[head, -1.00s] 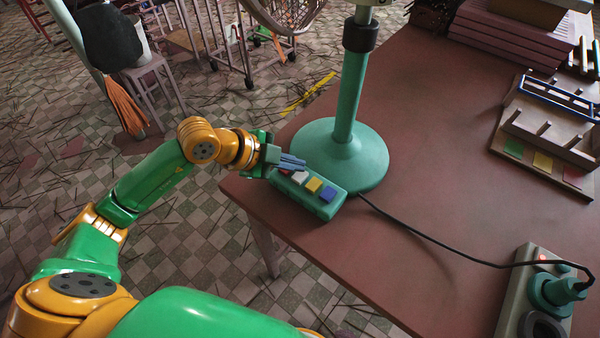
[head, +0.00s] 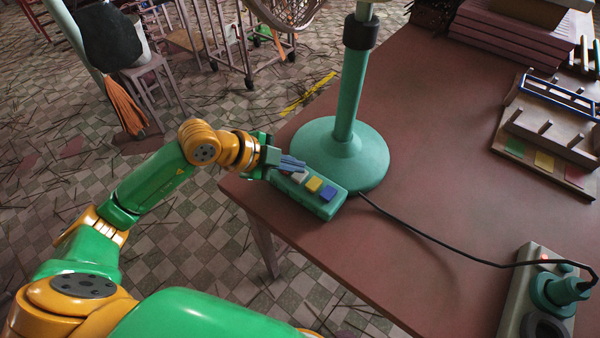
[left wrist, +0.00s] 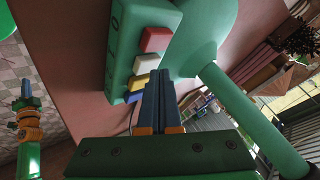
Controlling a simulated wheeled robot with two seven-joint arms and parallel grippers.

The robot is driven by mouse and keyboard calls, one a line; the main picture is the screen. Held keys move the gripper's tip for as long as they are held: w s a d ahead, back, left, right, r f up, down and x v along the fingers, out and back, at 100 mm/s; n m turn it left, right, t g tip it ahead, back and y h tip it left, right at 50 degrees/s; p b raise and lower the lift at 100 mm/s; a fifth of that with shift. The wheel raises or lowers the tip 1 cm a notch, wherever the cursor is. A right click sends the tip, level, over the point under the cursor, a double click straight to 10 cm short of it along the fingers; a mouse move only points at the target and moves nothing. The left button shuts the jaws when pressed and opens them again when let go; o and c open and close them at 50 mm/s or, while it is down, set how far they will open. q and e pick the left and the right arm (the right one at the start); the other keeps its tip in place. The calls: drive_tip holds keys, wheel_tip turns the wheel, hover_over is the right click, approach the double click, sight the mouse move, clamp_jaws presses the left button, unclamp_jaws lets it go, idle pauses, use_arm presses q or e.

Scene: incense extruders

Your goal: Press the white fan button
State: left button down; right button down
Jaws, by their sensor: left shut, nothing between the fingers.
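The fan's green button box (head: 318,203) sits on the table at the foot of the round green fan base (head: 363,165). It carries a row of red, white, yellow and blue buttons. The white button (head: 300,176) is partly covered by my left gripper (head: 294,163) in the head view. In the left wrist view the white button (left wrist: 145,64) shows between the red button (left wrist: 156,39) and the yellow button (left wrist: 139,82). My left gripper (left wrist: 160,77) is shut and empty, its tips close over the buttons. I cannot tell whether they touch.
The fan pole (head: 352,90) rises just behind the box. A black cord (head: 430,240) runs to a socket strip (head: 540,290) at lower right. A wooden rack (head: 550,120) stands at right. An arm, apparently my right (left wrist: 28,125), shows in the left wrist view.

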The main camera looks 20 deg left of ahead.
sight(294, 175)
use_arm(q)
drive_tip(key=shift+f+b, duration=0.35)
drive_tip(key=shift+f, duration=0.15)
idle(0.5)
drive_tip(key=shift+r, duration=0.1)
drive_tip(key=shift+r+p, duration=0.8)
drive_tip(key=shift+p, duration=0.1)
drive_tip(key=shift+r, duration=0.15)
wheel_tip(294, 175, up, 5)
drive_tip(key=p, duration=0.5)
idle(0.4)
